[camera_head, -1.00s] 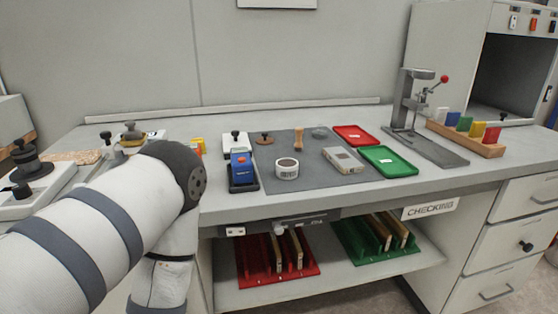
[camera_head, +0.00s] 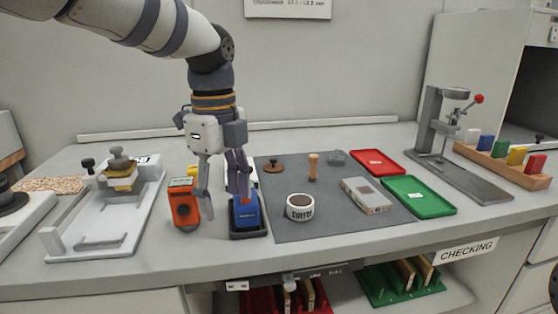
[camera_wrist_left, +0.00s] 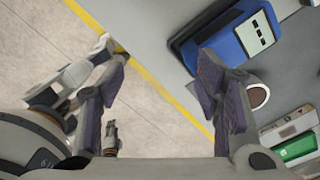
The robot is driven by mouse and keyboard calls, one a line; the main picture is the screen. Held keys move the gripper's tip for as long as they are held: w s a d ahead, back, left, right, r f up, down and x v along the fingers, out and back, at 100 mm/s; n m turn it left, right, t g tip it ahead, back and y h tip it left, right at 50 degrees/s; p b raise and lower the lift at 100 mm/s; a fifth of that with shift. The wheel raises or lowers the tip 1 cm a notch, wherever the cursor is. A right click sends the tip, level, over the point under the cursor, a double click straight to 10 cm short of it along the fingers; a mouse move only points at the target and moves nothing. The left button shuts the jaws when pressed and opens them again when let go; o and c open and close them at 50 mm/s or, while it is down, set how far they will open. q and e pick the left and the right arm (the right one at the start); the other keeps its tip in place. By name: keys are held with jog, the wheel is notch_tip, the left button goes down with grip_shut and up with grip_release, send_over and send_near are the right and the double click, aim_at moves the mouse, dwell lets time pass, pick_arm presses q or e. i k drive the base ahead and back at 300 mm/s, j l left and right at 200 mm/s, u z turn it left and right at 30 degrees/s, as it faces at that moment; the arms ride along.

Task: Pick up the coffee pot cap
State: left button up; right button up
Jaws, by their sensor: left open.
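The coffee pot cap (camera_head: 272,164), a small brown disc with a dark knob, lies on the grey mat behind the coffee pot. My left gripper (camera_head: 222,190) is open, pointing down over the table left of the mat, between the orange and blue devices. The cap is to its right and apart from it. In the left wrist view the spread fingers (camera_wrist_left: 162,58) have nothing between them.
The orange device (camera_head: 185,203) and blue device (camera_head: 245,212) stand close to the fingers. The grey mat (camera_head: 335,222) also holds a wooden tamper-like piece (camera_head: 313,167) and a grey box (camera_head: 366,195). Red (camera_head: 377,162) and green (camera_head: 418,196) trays are at right.

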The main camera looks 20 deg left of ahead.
aim_at(273, 167)
jog(key=i, duration=1.05)
